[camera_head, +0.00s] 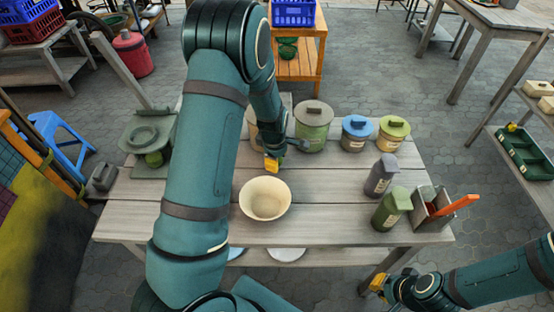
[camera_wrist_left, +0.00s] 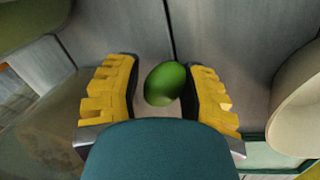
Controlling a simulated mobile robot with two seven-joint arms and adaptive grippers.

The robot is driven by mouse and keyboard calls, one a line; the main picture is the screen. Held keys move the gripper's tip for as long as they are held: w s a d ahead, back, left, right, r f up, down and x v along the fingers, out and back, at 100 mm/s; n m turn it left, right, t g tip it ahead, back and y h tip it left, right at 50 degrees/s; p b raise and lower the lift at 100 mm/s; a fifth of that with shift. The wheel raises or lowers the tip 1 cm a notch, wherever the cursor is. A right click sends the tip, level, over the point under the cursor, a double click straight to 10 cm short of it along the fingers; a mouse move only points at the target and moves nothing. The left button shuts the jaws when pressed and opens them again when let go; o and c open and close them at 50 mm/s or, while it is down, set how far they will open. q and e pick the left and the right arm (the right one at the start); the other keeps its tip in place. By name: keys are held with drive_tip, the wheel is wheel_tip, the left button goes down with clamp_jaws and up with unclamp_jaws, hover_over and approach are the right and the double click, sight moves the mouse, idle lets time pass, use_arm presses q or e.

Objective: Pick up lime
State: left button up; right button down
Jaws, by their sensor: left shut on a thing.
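The lime (camera_wrist_left: 166,84) is a green, smooth, egg-shaped fruit, seen in the left wrist view between the two yellow finger pads. My left gripper (camera_head: 272,162) is shut on it, above the grey plank table just behind the cream bowl (camera_head: 265,186). In the head view the lime cannot be made out, hidden by the gripper. The bowl's rim also shows at the right edge of the left wrist view (camera_wrist_left: 292,100). My right gripper (camera_head: 378,284) is low at the bottom right, off the table's front edge, and its finger opening cannot be made out.
Lidded jars stand along the back, including a green one (camera_head: 313,128), a blue-lidded one (camera_head: 355,135) and a yellow-lidded one (camera_head: 392,135).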

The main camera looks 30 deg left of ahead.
use_arm(q)
wheel_tip(320, 180, up, 18)
drive_tip(key=p, duration=0.5)
drive_tip(key=shift+f, duration=0.25)
